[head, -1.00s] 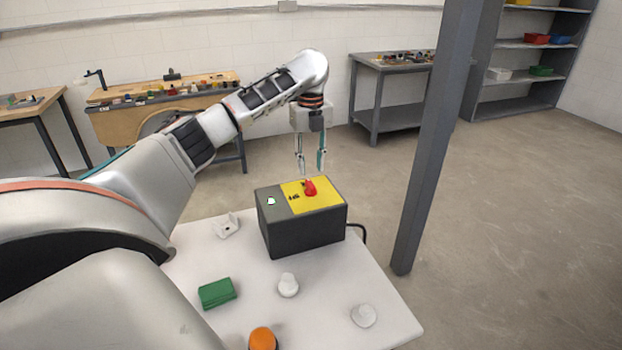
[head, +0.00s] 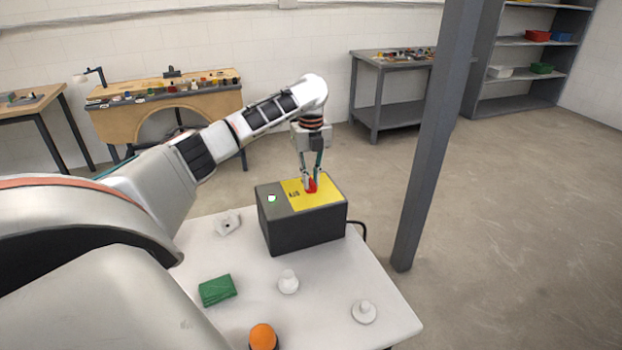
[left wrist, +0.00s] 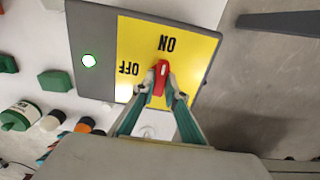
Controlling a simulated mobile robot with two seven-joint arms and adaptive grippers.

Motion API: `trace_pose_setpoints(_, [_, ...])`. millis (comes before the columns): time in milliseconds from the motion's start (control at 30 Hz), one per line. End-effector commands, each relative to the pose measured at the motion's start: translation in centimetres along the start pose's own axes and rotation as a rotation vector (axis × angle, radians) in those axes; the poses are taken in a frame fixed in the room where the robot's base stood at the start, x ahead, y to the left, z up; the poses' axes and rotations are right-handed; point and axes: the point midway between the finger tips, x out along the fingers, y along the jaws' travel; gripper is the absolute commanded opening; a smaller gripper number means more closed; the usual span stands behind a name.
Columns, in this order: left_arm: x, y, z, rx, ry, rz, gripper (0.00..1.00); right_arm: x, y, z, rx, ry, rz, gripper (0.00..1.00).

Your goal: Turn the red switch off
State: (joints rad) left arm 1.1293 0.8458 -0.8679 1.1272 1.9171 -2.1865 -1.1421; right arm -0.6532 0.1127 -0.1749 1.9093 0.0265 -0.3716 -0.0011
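The red switch (head: 311,186) stands on the yellow plate (head: 322,196) of a dark grey box (head: 305,234) on the white table. In the left wrist view the red switch (left wrist: 161,76) points toward the word ON; OFF is printed to its left. A lamp (left wrist: 89,60) on the box's grey part glows whitish green. My left gripper (head: 312,184) reaches down from above, with one finger on each side of the switch. In the left wrist view its fingertips (left wrist: 163,92) close in against the red handle. My right gripper is out of view.
The white table (head: 330,300) also bears a green block (head: 217,290), an orange-topped object (head: 263,337), two pale knob-like pieces (head: 288,282) (head: 363,312) and a white fitting (head: 228,224). A grey post (head: 432,150) stands right of the table. A black cable leaves the box's right side.

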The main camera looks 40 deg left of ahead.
Motion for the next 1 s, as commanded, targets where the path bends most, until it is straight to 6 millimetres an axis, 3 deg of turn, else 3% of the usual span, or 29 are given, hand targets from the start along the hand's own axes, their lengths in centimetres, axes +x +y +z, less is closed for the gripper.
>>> trace_pose_setpoints(467, [-0.08,-0.01,0.03,-0.112,0.000,-0.001,0.00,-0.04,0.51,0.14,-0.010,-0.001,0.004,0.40])
trace_pose_setpoints(1000, [-0.06,-0.03,-0.01,-0.593,0.001,-0.001,0.00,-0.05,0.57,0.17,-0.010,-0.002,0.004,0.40])
